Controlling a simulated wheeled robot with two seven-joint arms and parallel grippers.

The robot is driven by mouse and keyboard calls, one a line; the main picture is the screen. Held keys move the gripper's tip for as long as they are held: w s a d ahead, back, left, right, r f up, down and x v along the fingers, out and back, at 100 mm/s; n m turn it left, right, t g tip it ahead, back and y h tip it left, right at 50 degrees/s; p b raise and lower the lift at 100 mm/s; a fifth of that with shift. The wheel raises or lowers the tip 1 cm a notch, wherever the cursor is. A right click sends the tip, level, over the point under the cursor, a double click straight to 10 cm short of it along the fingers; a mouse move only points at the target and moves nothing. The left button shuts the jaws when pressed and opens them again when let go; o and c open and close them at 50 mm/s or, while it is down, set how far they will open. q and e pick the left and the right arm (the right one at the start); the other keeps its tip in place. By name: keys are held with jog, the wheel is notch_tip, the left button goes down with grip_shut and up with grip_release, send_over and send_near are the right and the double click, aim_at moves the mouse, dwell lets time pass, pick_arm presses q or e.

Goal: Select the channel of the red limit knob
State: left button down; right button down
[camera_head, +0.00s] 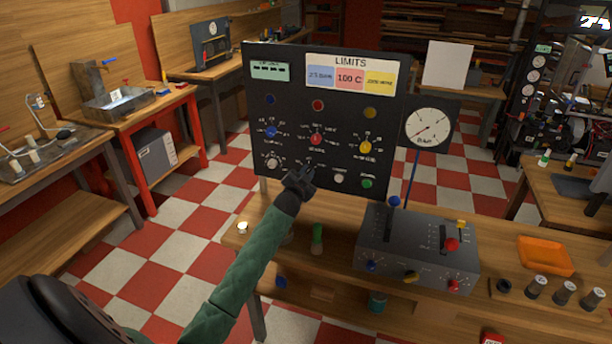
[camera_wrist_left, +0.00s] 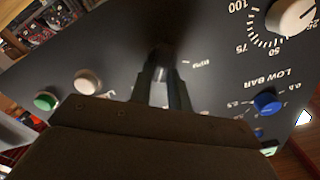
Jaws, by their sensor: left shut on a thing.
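The black LIMITS panel (camera_head: 390,90) stands upright on the bench. The red limit knob (camera_head: 316,139) is in its middle, between a blue knob (camera_head: 272,131) and a yellow knob (camera_head: 365,147). My left gripper (camera_head: 303,173) is at the lower middle of the panel, below the red knob. In the left wrist view its fingers (camera_wrist_left: 165,80) are shut on a small dark selector knob, mostly hidden between them. The selector's pointing direction cannot be told. The blue knob (camera_wrist_left: 267,103) and a white dial knob (camera_wrist_left: 292,15) also show there. My right gripper is not in view.
A white button (camera_head: 339,178) and a green button (camera_head: 367,184) sit right of the gripper. A round gauge (camera_head: 428,128) stands beside the panel. A grey control box (camera_head: 400,238) with levers and an orange tray (camera_head: 545,256) are on the bench.

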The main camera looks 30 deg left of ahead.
pick_arm(q)
jog(key=shift+m, duration=0.5)
jog(key=shift+f+m, duration=0.1)
jog(key=shift+m, duration=1)
jog(key=shift+d+m+b, duration=0.1)
jog(key=shift+m+b, duration=0.25)
jog(key=shift+m, duration=0.35)
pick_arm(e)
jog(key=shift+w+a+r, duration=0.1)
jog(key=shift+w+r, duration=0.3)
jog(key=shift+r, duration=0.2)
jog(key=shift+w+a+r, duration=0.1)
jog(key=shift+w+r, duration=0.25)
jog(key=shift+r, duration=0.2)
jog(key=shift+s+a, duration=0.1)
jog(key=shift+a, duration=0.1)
pick_arm(q)
jog(key=c, duration=1.3)
grip_release()
jog(key=shift+w+f, duration=0.1)
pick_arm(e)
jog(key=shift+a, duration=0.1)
